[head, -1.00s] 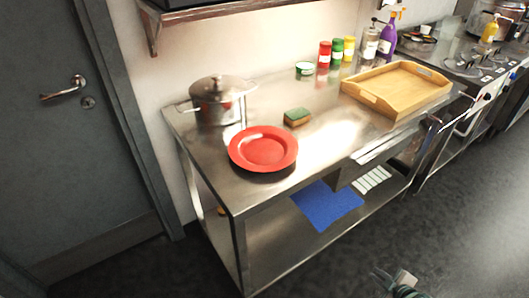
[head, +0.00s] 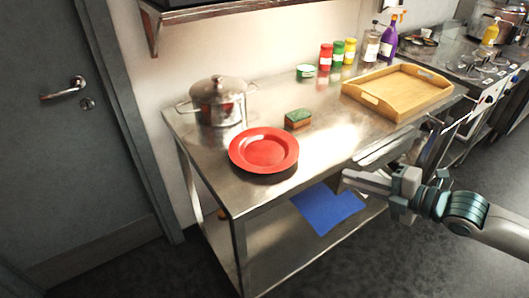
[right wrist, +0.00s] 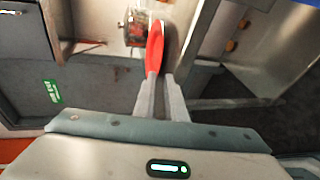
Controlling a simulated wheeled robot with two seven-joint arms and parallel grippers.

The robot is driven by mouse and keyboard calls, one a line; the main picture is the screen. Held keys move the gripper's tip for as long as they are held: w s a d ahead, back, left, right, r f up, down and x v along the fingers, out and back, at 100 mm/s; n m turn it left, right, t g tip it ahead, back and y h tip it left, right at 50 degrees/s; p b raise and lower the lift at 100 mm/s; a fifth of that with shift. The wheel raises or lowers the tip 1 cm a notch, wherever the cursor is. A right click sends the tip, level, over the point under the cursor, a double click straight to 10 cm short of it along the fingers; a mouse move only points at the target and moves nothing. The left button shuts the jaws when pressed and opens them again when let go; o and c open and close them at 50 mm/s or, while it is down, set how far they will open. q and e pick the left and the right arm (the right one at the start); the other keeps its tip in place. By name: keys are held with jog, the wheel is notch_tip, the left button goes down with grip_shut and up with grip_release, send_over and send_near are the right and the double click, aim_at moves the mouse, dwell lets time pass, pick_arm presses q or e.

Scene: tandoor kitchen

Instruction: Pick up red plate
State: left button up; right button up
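The red plate (head: 264,150) lies on the steel table (head: 222,184) near its left front edge, in the head view. It looks empty. My right gripper (head: 346,180) is at the table's front edge, to the right of the plate and apart from it. In the right wrist view its two fingers (right wrist: 161,82) stand apart with nothing between them, so it is open. The plate also shows there (right wrist: 156,48), beyond the fingertips. My left gripper is not in view.
A lidded steel pot (head: 218,100) stands behind the plate. A sponge (head: 298,118) lies to its right. A wooden tray (head: 398,112) and several spice jars (head: 338,54) are farther right. A blue cloth (head: 326,208) lies on the lower shelf. Tabletop between plate and tray is mostly clear.

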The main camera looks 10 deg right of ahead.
aim_at(293, 162)
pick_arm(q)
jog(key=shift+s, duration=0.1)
pick_arm(e)
jog(key=shift+w, duration=0.15)
